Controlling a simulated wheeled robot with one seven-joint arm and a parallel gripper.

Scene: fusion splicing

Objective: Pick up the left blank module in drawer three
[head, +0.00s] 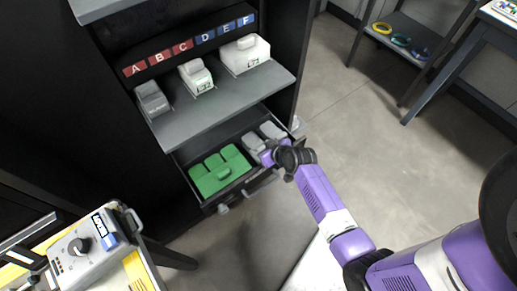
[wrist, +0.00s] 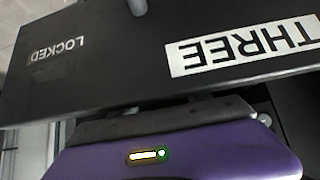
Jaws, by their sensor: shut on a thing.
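The open drawer three (head: 238,193) holds two grey blank modules side by side in its right part, seen in the head view. The left blank module (head: 252,141) is partly covered by my gripper (head: 267,157). The right blank module (head: 271,130) lies just beside it, apart from my gripper. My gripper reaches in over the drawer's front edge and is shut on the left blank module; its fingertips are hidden. In the wrist view, the dark drawer front (wrist: 110,75) with the THREE label shows beyond my purple gripper body, and no module is visible.
A shelf (head: 222,103) above holds several grey and white devices below lettered tags A to F. A grey control box (head: 88,250) stands at lower left.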

